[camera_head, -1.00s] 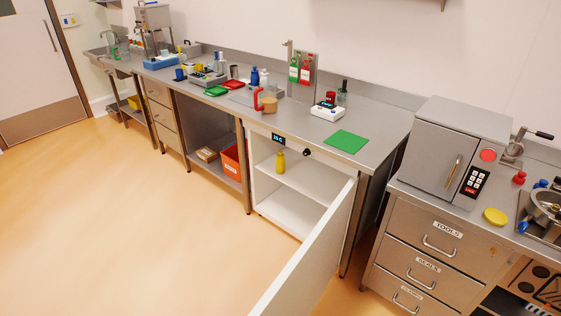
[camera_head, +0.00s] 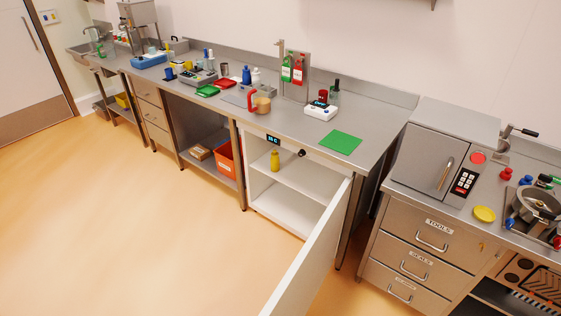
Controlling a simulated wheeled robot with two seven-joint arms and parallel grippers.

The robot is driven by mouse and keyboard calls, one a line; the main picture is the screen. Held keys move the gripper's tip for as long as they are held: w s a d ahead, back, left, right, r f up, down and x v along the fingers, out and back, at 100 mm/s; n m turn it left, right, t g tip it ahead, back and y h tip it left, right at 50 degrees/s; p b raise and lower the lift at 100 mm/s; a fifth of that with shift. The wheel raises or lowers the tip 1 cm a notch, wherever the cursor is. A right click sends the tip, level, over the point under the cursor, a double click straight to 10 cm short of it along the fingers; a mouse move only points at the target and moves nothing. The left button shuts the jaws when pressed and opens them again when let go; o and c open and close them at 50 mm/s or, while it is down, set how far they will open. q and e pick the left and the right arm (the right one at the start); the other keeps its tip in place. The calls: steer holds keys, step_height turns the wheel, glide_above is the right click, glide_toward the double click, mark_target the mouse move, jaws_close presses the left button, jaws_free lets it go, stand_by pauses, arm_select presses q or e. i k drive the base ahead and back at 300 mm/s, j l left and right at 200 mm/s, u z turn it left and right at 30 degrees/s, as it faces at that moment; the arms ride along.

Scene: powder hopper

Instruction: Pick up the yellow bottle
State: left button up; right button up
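The yellow bottle (camera_head: 275,161) stands upright on the upper shelf of a white cabinet (camera_head: 290,208) under the steel counter. It is near the left side of the shelf, and nothing hides it from this view. The cabinet door (camera_head: 308,255) is swung wide open toward the front. Neither of my grippers shows in the head view.
The open door juts out over the floor right of the cabinet opening. The floor (camera_head: 140,230) in front and to the left is clear. An orange bin (camera_head: 224,158) sits left of the cabinet. Drawers (camera_head: 425,245) stand at the right.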

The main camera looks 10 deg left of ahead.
mark_target(275, 162)
steer(key=i+j+z, duration=0.15)
steer(key=j+z, duration=0.2)
steer(key=j, duration=0.5)
steer(key=j+z, duration=0.3)
steer(key=j, duration=0.55)
steer(key=i+j+z, duration=0.2)
steer(key=j, duration=0.3)
steer(key=j+z, duration=0.2)
steer(key=j, duration=0.25)
steer(key=i+j+z, duration=0.2)
steer(key=j, duration=0.35)
steer(key=k, duration=0.1)
